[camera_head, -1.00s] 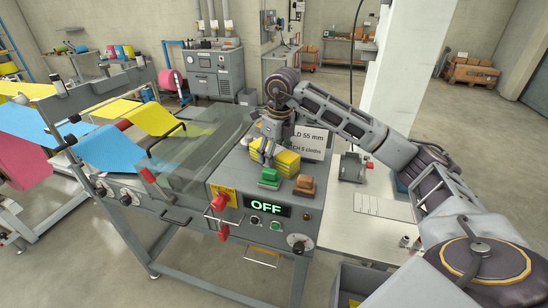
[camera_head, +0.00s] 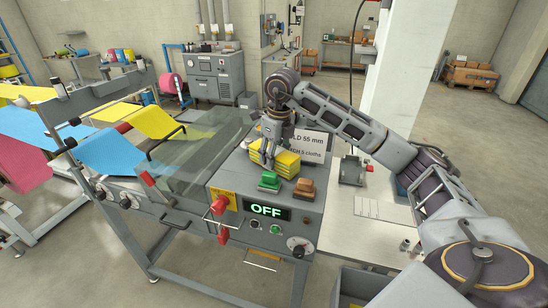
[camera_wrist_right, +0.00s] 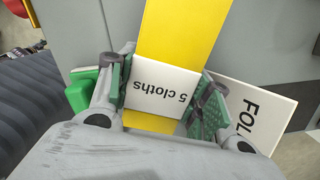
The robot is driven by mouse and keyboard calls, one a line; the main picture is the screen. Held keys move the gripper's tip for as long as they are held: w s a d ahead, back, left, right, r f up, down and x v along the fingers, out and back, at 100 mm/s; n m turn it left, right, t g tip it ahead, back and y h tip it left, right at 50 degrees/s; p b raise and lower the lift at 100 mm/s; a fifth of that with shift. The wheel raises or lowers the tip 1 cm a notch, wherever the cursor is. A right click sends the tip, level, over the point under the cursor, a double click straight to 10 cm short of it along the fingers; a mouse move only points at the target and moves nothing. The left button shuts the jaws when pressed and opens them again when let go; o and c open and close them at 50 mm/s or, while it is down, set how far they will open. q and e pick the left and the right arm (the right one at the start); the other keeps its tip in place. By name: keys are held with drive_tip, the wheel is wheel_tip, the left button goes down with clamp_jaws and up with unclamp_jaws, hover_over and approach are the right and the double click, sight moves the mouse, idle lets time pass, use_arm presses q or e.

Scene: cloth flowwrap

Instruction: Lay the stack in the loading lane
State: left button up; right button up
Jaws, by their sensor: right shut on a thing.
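The stack (camera_head: 288,162) is a pile of yellow folded cloths on top of the grey machine, beside the green and brown buttons. In the right wrist view the stack (camera_wrist_right: 165,32) is a yellow strip with a white band reading "5 cloths". My right gripper (camera_head: 267,157) points down at the left end of the stack in the head view. In the wrist view its green-padded fingers (camera_wrist_right: 162,92) are shut on the stack, one on each side of the band. I cannot tell whether the stack touches the machine top. I cannot make out the loading lane for certain. My left gripper is out of view.
A white fold sign (camera_head: 311,146) stands close behind the stack. Green (camera_head: 269,181) and brown (camera_head: 304,189) buttons sit in front of it. A clear cover (camera_head: 185,150) lies to the left, beside blue and yellow cloth webs. The display (camera_head: 266,209) reads OFF.

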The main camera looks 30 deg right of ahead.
wheel_tip(320, 180, up, 9)
idle(0.7)
drive_tip(key=shift+r, duration=0.1)
idle(0.8)
